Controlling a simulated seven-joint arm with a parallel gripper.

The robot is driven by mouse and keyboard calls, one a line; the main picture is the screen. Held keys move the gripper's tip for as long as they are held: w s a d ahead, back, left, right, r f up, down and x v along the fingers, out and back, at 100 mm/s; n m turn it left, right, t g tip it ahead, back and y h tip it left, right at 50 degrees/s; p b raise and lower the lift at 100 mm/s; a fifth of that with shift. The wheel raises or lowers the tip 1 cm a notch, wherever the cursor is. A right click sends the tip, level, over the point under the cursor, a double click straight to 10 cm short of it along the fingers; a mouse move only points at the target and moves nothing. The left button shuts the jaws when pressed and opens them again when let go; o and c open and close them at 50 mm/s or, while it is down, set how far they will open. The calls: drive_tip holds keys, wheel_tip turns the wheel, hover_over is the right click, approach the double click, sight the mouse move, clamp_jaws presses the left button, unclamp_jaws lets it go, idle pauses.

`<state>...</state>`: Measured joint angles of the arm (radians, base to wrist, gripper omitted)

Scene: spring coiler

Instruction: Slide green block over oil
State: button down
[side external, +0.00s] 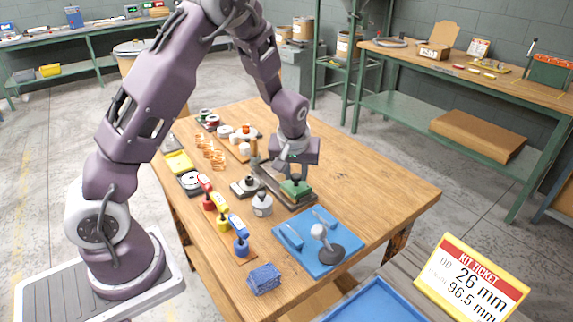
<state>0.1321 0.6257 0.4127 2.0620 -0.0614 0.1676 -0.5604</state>
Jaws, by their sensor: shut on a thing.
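The green block (295,188) sits at the near right end of a dark metal rail or base (275,188) on the wooden table. My gripper (295,179) points down right above the green block and is shut at its top, on a small dark part that looks like its knob. The fingertips are small and partly merged with the block. I cannot make out any oil surface. A small grey container with a dark top (263,205) stands just left of the block, and I cannot tell what it holds.
A blue mat (318,240) with tools and a round-based stand lies in front. A folded blue cloth (264,279) is at the near edge. The table's right side (385,188) is clear.

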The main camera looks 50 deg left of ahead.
drive_tip(key=shift+d, duration=0.35)
drive_tip(key=c, duration=1.1)
unclamp_jaws()
drive_tip(key=shift+c, duration=0.2)
drive_tip(key=shift+a, duration=0.1)
drive_tip(key=shift+r, duration=0.25)
drive_tip(key=v, duration=0.6)
drive_tip(key=shift+s+r, duration=0.2)
drive_tip(key=shift+r, duration=0.05)
